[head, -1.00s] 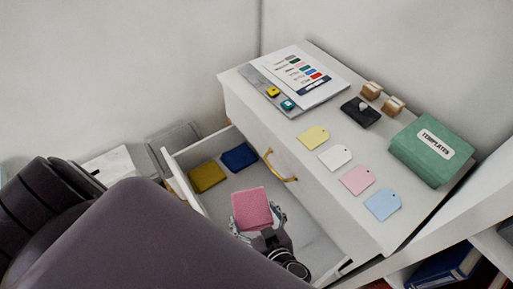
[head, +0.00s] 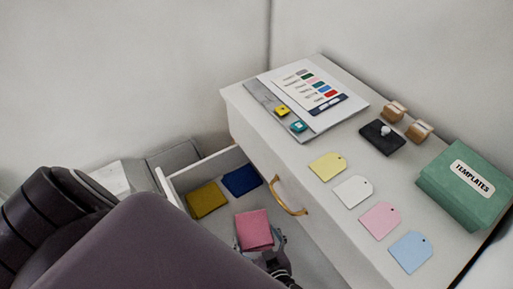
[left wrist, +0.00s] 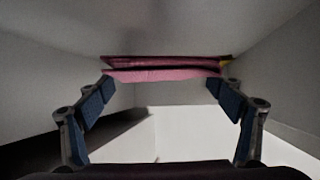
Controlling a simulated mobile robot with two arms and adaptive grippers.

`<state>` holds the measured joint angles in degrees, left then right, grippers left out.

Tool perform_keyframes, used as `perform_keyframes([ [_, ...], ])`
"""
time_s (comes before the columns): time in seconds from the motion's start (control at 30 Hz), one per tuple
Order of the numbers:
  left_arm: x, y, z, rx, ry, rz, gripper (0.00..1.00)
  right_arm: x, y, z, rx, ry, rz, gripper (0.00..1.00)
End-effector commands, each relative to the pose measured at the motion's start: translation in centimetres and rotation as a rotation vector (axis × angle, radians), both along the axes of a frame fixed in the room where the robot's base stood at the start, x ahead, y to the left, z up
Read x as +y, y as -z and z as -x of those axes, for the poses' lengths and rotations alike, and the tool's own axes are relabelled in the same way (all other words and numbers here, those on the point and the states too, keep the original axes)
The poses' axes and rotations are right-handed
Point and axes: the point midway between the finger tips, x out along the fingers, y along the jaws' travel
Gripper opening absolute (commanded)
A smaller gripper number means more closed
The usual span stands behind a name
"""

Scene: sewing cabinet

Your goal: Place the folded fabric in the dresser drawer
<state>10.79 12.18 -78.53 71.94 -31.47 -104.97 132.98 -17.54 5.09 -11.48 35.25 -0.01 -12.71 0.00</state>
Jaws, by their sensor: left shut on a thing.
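The pink folded fabric (head: 254,230) is held over the drawer's interior by my left gripper (head: 259,242). In the left wrist view, the gripper's (left wrist: 166,82) two fingers stand at opposite side edges of the fabric (left wrist: 165,74), shut on it. The dresser drawer (head: 204,168) is pulled open. A mustard folded fabric (head: 206,200) and a blue folded fabric (head: 241,181) lie side by side in the drawer, beyond the pink one. I cannot tell whether the pink fabric touches the drawer floor. My right gripper is not in view.
The dresser top (head: 310,153) overhangs the drawer's right side. Several coloured tags, a chart (head: 318,90), a black pad (head: 382,137) and a green templates box (head: 466,185) lie on top. Bare drawer floor shows left of the pink fabric.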

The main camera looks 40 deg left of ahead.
Motion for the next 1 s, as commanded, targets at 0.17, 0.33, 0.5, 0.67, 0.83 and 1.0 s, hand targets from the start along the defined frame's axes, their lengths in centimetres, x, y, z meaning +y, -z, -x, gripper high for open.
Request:
perform_keyframes([
  [0.17,0.0,1.8,-0.1,-0.002,0.001,-0.001,0.71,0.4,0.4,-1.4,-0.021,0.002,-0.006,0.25],
  [0.33,-0.1,4.1,0.0,0.0,0.001,-0.001,0.71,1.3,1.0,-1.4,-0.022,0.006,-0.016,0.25],
  [0.5,-0.1,4.6,-0.1,-0.002,-0.001,0.003,0.71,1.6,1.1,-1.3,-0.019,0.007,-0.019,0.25],
  [0.67,-0.1,4.5,0.0,-0.001,0.0,0.002,0.71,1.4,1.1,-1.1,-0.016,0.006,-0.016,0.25],
  [0.83,-0.1,4.7,0.0,-0.001,0.0,0.002,0.94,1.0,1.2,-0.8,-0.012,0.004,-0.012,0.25],
  [1.0,-0.1,4.7,0.0,-0.001,0.0,0.002,1.0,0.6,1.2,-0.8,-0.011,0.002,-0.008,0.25],
])
